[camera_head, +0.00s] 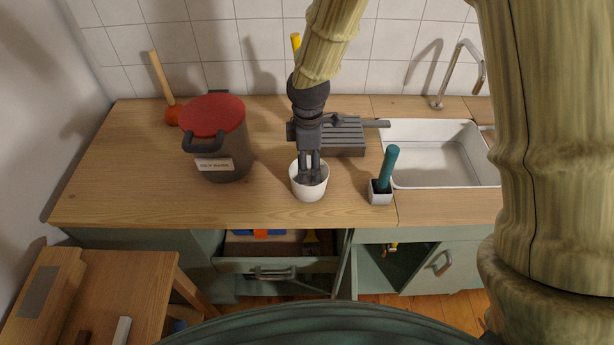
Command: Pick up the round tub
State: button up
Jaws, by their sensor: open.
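A white round tub (308,192) stands upright on the wooden counter, near its front edge and left of the sink. My gripper (311,173) points down at the tub from above, and its fingers overlap the tub's mouth. The gripper is open. Its fingers hide part of the tub's rim and inside. I cannot tell from this view whether the fingers touch the wall of the tub.
A dark bin with a red lid (215,140) stands left on the counter (118,190). A plunger (170,105) is behind it. A grey slotted box (345,135) lies behind the tub. A teal-handled tool (388,168) stands in a small pot right, before the sink (435,160).

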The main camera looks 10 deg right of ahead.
aim_at(309, 176)
jog(key=f, duration=0.1)
jog(key=w+f+p, duration=0.1)
jog(key=f, duration=0.1)
jog(key=shift+w+d+f, duration=0.15)
jog(key=shift+w+f, duration=0.25)
jog(key=shift+s+d+f+p, duration=0.2)
jog(key=shift+s+f+p, duration=0.45)
jog(key=shift+s+p, duration=0.15)
jog(key=shift+w+f, duration=0.35)
jog(key=shift+f, duration=0.3)
jog(key=shift+w+f, duration=0.3)
jog(key=shift+f, duration=0.3)
jog(key=shift+s+r, duration=0.2)
jog(key=shift+s, duration=0.15)
jog(key=shift+w+f, duration=0.15)
jog(key=c, duration=0.5)
jog(key=shift+c, duration=1)
